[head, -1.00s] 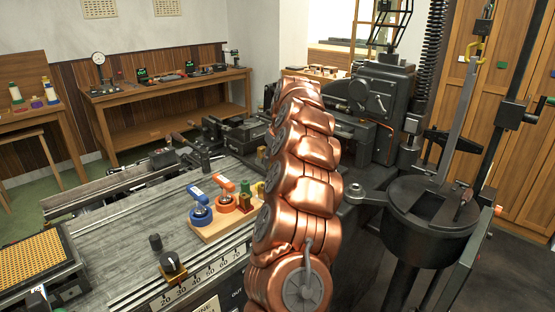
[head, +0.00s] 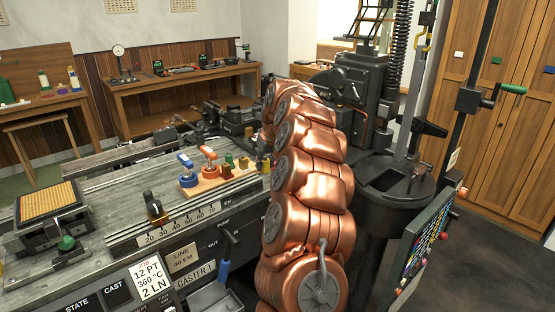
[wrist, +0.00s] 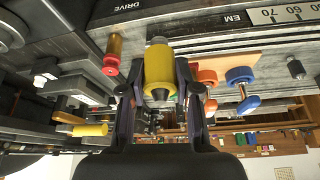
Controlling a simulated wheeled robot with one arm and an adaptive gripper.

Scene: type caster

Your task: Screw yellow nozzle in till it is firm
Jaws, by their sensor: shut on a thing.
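My gripper (wrist: 158,78) shows in the wrist view, with one dark finger on each side of a yellow nozzle (wrist: 160,62). It is shut on the nozzle. The nozzle's dark, narrower end points toward the camera, and its far end lies against the dark machine front in the picture. I cannot tell whether it is seated in a socket, or how firmly. In the head view my copper arm hides the gripper and the nozzle.
A wooden rack (head: 208,187) with blue and orange handled tools stands on the machine's bed, left of my arm. In the wrist view a red-handled part (wrist: 112,52) and another yellow cylinder (wrist: 90,130) are close by on the left.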

